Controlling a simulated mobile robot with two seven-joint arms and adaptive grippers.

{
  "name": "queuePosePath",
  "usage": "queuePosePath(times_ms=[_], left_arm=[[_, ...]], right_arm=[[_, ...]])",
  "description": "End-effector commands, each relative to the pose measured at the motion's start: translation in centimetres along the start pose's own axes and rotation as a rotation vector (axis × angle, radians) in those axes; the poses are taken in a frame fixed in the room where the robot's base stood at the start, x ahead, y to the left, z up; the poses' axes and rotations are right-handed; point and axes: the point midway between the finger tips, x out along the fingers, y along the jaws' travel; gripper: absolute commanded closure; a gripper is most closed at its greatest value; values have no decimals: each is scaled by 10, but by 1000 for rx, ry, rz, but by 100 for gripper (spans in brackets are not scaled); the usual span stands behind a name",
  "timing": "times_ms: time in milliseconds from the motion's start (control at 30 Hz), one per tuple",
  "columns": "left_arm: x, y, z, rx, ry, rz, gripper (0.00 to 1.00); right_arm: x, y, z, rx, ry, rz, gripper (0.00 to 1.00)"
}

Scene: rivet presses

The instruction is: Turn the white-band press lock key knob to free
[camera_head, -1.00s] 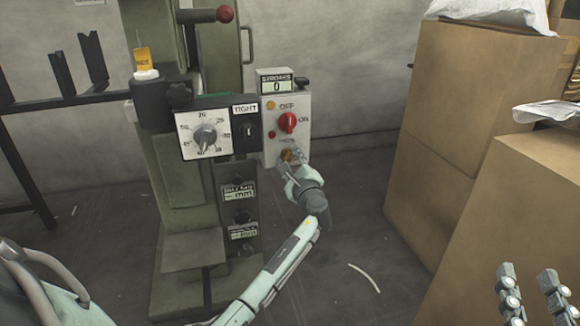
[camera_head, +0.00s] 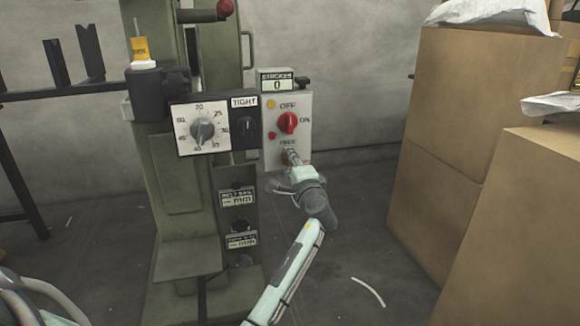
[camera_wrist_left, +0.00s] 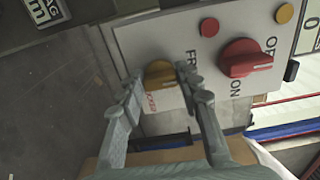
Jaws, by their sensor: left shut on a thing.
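The lock key knob is a small yellow knob (camera_wrist_left: 160,73) low on the grey control box (camera_head: 272,158). The head view shows it mostly hidden behind my left gripper (camera_head: 291,158). In the left wrist view, the left gripper's two fingers (camera_wrist_left: 160,78) stand on either side of the knob, shut on it. A FREE label sits by the knob, and red lettering shows on its other side, partly hidden. The green press (camera_head: 165,180) carries the box. A white ring (camera_head: 143,65) shows under an amber cup at its upper left. My right gripper is out of view.
A red selector knob (camera_head: 288,122) marked OFF and ON sits just above the key knob, with a small red button (camera_head: 271,135) beside it. A dial (camera_head: 202,130) is to the left. Cardboard boxes (camera_head: 440,160) stand right; floor between is mostly clear.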

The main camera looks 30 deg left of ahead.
Motion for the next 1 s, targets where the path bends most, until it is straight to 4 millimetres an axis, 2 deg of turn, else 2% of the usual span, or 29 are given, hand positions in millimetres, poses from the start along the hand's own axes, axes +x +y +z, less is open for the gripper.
queuePosePath(times_ms=[500, 533, 667, 700, 1000], left_arm=[[-1, 1, 0, -21, 0, 2, 95], [-1, 1, 0, -21, 0, 2, 64], [0, 1, 0, -20, 0, 2, 47], [0, 1, 0, -19, 0, 2, 45], [-2, 0, 0, -18, 1, 1, 45]], right_arm=[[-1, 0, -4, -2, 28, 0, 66], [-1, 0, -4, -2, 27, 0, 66], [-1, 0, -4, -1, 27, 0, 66], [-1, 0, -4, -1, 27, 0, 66], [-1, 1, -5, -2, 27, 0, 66]])
